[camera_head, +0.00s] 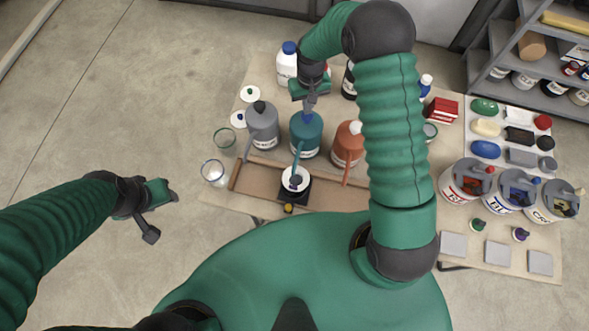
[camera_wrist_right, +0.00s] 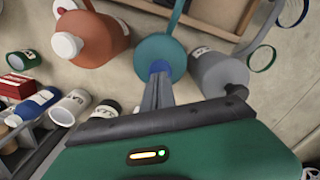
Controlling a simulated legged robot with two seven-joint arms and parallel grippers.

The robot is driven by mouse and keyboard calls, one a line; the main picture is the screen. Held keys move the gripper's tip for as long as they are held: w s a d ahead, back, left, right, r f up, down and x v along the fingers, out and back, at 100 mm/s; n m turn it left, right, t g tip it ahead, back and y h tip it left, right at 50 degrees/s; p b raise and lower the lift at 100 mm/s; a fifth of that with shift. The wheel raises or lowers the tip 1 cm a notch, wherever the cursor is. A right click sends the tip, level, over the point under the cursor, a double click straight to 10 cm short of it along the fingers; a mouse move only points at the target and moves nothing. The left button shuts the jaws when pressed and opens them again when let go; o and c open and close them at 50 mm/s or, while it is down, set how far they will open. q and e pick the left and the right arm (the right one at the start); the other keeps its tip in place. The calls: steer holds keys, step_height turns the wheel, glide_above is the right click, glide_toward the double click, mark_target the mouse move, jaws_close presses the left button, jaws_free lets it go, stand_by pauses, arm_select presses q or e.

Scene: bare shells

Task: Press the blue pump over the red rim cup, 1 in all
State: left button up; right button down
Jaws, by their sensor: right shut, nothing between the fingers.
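The teal-blue pump bottle (camera_head: 305,138) stands upright behind the wooden tray, with a blue pump top (camera_head: 307,117). Its long spout reaches toward a white cup (camera_head: 303,180) on a dark block in the tray. The cup's rim colour is not clear. My right gripper (camera_head: 309,104) is shut and empty, pointing down at the pump top. In the right wrist view the fingertips (camera_wrist_right: 159,78) meet the blue top (camera_wrist_right: 160,67); whether they touch or hover is unclear. My left gripper (camera_head: 150,225) hangs over the floor, away from the table; its jaw state is unclear.
A grey pump bottle (camera_head: 262,125) and an orange-brown one (camera_head: 347,148) flank the blue one closely. Clear cups with green (camera_head: 224,138) and bluish (camera_head: 212,172) rims stand at left. Labelled buckets (camera_head: 465,182) and small coloured items fill the right table. The wooden tray (camera_head: 250,180) lies in front.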

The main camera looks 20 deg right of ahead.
steer(key=shift+f, duration=0.2)
steer(key=shift+f+b, duration=1.15)
steer(key=shift+f, duration=0.35)
steer(key=shift+r, duration=0.1)
steer(key=shift+r+p, duration=1.2)
steer(key=shift+r, duration=0.3)
step_height(320, 180, up, 6)
steer(key=p, duration=0.4)
